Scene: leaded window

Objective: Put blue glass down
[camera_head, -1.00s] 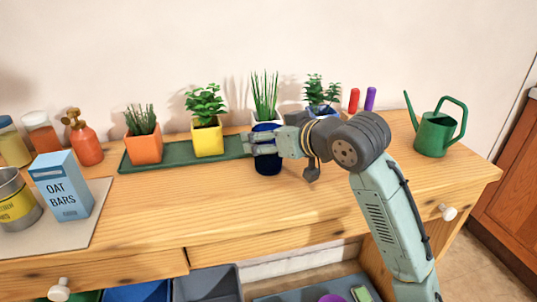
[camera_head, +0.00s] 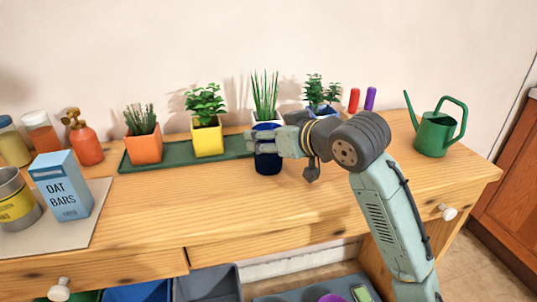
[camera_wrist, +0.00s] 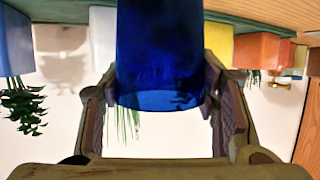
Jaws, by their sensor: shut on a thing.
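The blue glass (camera_head: 267,163) is dark blue and upright, in front of the white pot in the head view. My gripper (camera_head: 262,142) reaches in from the right and is shut around it. In the wrist view, which appears upside down, the glass (camera_wrist: 160,60) fills the middle between my two fingers (camera_wrist: 160,105). Its rim and the grassy plant behind it show there. The fingers partly cover the glass in the head view. Whether its base touches the wooden counter, I cannot tell.
A green tray (camera_head: 172,155) holds potted herbs, including an orange pot (camera_head: 143,148) and a yellow pot (camera_head: 207,141). A blue pot stands behind my wrist. A green watering can (camera_head: 436,133) is at right, an oat bars box (camera_head: 61,187) at left. The front counter (camera_head: 190,210) is clear.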

